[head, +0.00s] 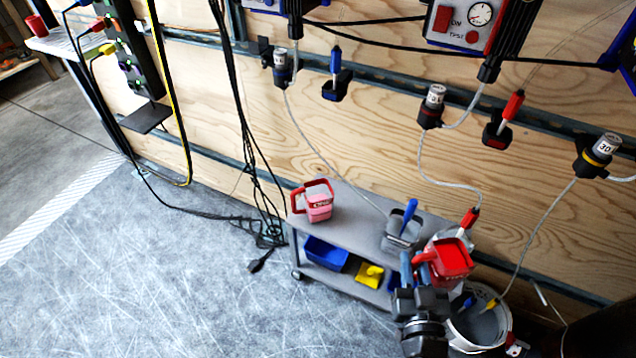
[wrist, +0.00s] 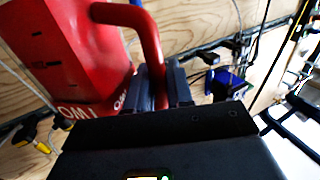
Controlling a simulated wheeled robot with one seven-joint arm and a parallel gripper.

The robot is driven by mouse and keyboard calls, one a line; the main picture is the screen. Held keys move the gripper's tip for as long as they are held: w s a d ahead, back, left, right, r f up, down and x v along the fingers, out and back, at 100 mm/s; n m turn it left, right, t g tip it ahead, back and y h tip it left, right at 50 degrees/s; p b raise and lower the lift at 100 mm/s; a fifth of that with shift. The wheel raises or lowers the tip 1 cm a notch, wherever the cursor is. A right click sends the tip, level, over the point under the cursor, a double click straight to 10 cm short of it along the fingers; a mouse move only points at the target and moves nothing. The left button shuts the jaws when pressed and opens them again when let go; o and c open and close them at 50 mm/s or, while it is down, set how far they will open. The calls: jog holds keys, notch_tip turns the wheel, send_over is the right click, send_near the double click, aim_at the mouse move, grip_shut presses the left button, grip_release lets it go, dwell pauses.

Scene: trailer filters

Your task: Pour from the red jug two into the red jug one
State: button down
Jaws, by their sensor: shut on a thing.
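One red jug (head: 318,212), red jug one by its place, stands upright on the left end of the grey cart's top, handle to the left, with something pale inside. My gripper (head: 415,270) is shut on the handle of the other red jug (head: 454,258), red jug two, at the cart's right end. In the wrist view the fingers (wrist: 160,88) close on the handle of this jug (wrist: 70,60). It is held in the air, apart from the first jug. Its contents cannot be made out.
The grey cart (head: 345,222) stands against the plywood wall. A grey container with a blue handle (head: 405,225) sits between the jugs. A blue bin (head: 326,253) and a yellow item (head: 369,275) lie on the lower shelf. A white bucket (head: 480,325) is at right. Hoses hang nearby.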

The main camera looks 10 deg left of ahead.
aim_at(442, 283)
jog(key=shift+m+h, duration=0.4)
jog(key=shift+h, duration=0.2)
jog(key=d, duration=0.2)
jog(key=s+d+f, duration=0.1)
jog(key=d, duration=0.1)
jog(key=d+f, duration=0.1)
jog(key=d, duration=0.1)
jog(key=shift+s+d, duration=0.15)
jog(key=shift+r, duration=0.1)
